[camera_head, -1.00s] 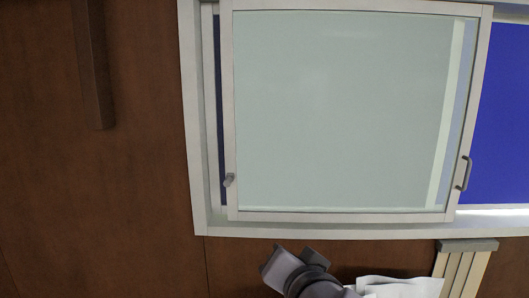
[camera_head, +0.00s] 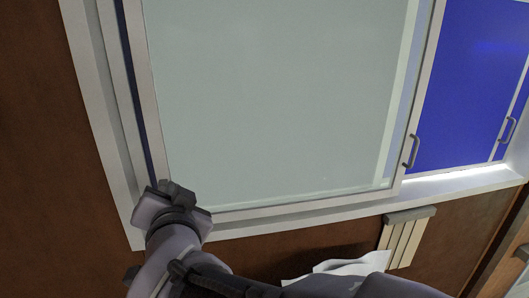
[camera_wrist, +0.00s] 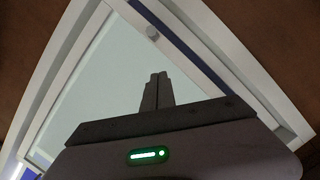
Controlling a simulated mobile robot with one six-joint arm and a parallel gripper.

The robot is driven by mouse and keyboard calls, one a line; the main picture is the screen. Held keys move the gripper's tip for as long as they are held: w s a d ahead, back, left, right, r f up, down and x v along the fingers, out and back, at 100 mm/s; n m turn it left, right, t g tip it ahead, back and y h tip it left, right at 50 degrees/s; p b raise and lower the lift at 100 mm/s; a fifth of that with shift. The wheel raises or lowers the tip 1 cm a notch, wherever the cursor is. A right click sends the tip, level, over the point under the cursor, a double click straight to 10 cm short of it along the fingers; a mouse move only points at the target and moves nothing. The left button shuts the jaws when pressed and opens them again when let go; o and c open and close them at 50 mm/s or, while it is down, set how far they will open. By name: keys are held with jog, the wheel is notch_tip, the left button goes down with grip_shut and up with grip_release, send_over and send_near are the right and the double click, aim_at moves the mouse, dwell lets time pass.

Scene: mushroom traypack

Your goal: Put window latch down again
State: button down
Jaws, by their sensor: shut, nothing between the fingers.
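The window pane (camera_head: 280,90), pale and glassy in a light frame, fills the middle of the head view. In the head view the latch is not visible; my gripper covers the window's lower left corner. Contact cannot be told from the head view.
A grey pull handle (camera_head: 411,150) is on the window's right frame. A blue panel (camera_head: 465,90) with another handle (camera_head: 508,130) lies to the right. A pale slatted piece (camera_head: 405,240) and white cloth-like material (camera_head: 335,267) are below. Brown wall (camera_head: 40,150) is clear at left.

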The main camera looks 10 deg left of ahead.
send_over(162, 189)
jog(key=s+d, duration=0.2)
jog(key=d, duration=0.2)
jog(key=f, duration=0.2)
jog(key=shift+a+f+p, duration=0.2)
jog(key=shift+a+f, duration=0.3)
jog(key=shift+f, duration=0.3)
jog(key=shift+a+f+p, duration=0.2)
jog(key=shift+a+f, duration=0.3)
jog(key=shift+f, duration=0.3)
